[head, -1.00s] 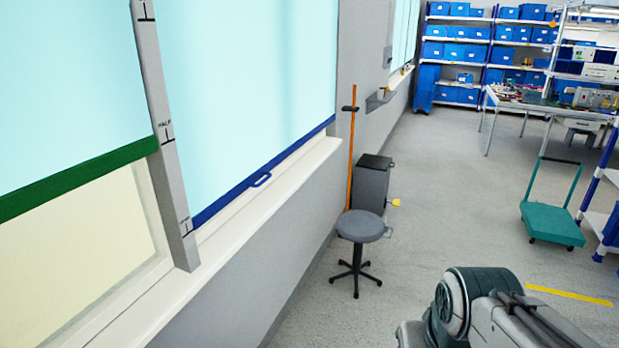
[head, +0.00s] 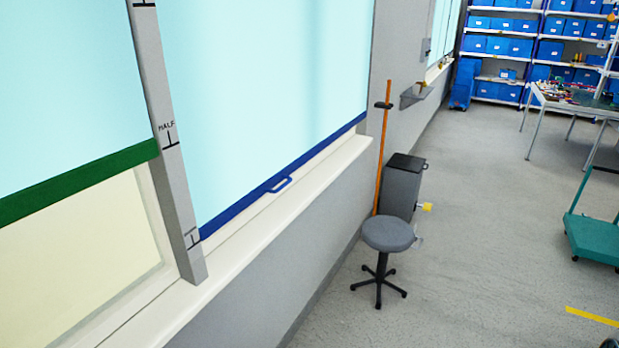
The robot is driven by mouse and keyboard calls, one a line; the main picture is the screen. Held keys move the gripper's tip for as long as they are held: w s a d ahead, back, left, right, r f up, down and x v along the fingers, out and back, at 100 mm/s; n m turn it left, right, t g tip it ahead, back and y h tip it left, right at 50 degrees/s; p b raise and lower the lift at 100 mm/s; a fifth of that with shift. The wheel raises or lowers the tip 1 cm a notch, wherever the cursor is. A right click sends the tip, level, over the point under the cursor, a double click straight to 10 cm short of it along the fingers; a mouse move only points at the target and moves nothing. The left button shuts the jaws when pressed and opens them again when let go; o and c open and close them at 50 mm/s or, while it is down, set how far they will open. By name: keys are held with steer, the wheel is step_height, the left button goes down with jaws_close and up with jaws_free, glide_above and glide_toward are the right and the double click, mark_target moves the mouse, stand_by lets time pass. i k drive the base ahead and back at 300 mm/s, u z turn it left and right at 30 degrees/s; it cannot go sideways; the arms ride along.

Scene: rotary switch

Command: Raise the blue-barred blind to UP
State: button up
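The blue-barred blind (head: 265,95) hangs on the right of a grey marked post (head: 170,140). Its blue bar (head: 320,151) is low, near the white sill and level with the lowest mark on the post. A second blind with a green bar (head: 85,182) hangs left of the post, near the HALF mark. The post's top mark is cut by the frame edge. My gripper is not in view.
A grey stool (head: 388,235) stands by the wall, with a dark grey bin (head: 402,190) and an orange pole (head: 382,150) behind it. A teal cart (head: 592,235) is at right. Floor between stool and cart is clear.

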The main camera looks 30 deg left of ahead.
mark_target(258, 89)
steer(key=i, duration=1.75)
steer(key=u, duration=2.45)
